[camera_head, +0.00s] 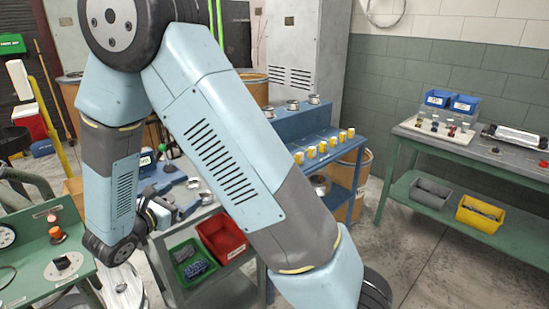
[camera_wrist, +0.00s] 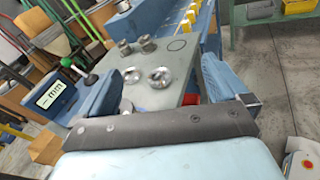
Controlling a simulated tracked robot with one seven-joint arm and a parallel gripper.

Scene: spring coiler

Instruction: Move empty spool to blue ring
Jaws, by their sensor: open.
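My gripper (camera_head: 168,211) hangs low at the left over the bench in the head view. In the wrist view my gripper (camera_wrist: 158,88) has its two blue fingers wide apart with nothing between them. Beyond them, on the grey bench top, lie two shiny round metal pieces (camera_wrist: 159,77) and two small upright metal spools (camera_wrist: 147,43). I cannot tell which spool is the empty one. A thin dark ring outline (camera_wrist: 180,44) is marked on the bench top right of the spools, with nothing in it; its blue colour is not clear.
A display (camera_wrist: 50,94) stands left of the fingers. A blue bench (camera_head: 335,150) bears several yellow-and-white pieces and metal spools. Red (camera_head: 222,240) and green (camera_head: 190,262) bins sit under the grey bench. A green table (camera_head: 470,150) stands right, across open floor.

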